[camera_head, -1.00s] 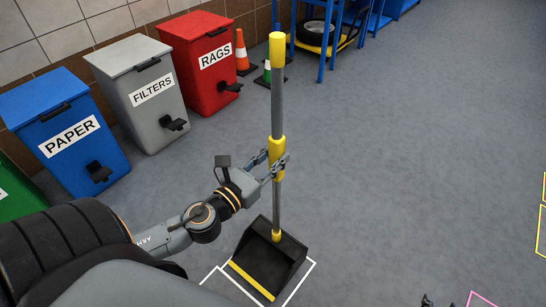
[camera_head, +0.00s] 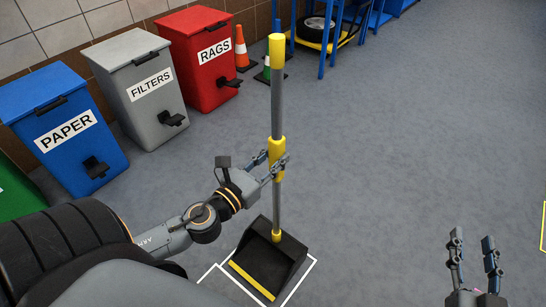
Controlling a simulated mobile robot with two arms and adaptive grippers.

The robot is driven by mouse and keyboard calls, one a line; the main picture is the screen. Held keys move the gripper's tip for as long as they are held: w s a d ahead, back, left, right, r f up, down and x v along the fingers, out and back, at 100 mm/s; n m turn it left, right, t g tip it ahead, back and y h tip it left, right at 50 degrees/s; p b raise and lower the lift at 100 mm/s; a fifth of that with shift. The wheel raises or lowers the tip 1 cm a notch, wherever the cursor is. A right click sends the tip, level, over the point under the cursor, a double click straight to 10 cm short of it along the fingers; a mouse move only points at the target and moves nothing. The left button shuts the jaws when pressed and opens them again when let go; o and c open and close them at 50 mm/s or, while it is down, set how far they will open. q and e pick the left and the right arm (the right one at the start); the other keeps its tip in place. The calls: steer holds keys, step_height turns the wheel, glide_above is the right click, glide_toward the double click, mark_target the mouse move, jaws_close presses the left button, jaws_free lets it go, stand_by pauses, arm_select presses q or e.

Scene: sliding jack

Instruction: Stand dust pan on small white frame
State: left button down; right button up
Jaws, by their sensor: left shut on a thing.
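The dust pan (camera_head: 266,268) is black with a yellow front lip and a long upright grey handle with yellow sections. Its pan is inside the small white frame (camera_head: 307,276) marked on the floor, of which parts show to the left and right; I cannot tell whether the pan touches the floor. My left gripper (camera_head: 277,163) is shut on the handle at or just below its middle yellow section. My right gripper (camera_head: 474,241) is at the lower right, with its fingers apart and empty, away from the dust pan.
Bins labelled PAPER (camera_head: 66,130), FILTERS (camera_head: 140,90) and RAGS (camera_head: 205,55) line the left wall. An orange cone (camera_head: 241,48) and a blue rack (camera_head: 324,45) with a tyre stand at the back. Floor right of the dust pan is clear. A yellow floor marking (camera_head: 543,228) is at the right edge.

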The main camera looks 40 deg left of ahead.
arm_select(q)
steer(key=shift+f+b, duration=0.65)
steer(key=shift+f, duration=0.1)
steer(key=shift+f+b, duration=0.65)
steer(key=shift+f, duration=0.2)
arm_select(e)
steer(key=s+r+t+y, duration=0.2)
steer(key=s+r+t, duration=0.2)
steer(key=r+t, duration=0.3)
steer(key=shift+s+a+r+t+y, duration=0.25)
steer(key=shift+r+t+y, duration=0.15)
steer(key=shift+r, duration=1.95)
steer(key=shift+w, duration=0.1)
